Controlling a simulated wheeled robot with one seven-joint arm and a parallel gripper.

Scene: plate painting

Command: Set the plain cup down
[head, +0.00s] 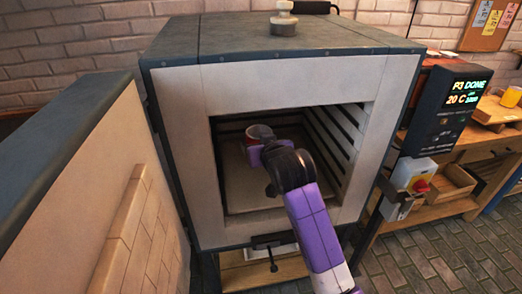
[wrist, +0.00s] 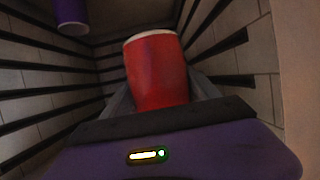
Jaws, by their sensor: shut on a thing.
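The plain cup is red with a pale rim and shows in the wrist view (wrist: 158,75), between my gripper's fingers (wrist: 160,100). In the head view the cup (head: 261,132) is inside the open kiln, its rim facing up. My gripper (head: 257,150) reaches in through the kiln opening and is shut on the cup. The arm hides part of the kiln floor (head: 240,190). I cannot tell whether the cup's base touches the floor.
The kiln walls (head: 345,140) have dark grooves close to the right of my arm. The kiln door (head: 95,180) stands open at the left. A purple cylindrical thing (wrist: 72,14) shows at the wrist view's upper left; I cannot tell what it is. A control box (head: 447,110) reads DONE.

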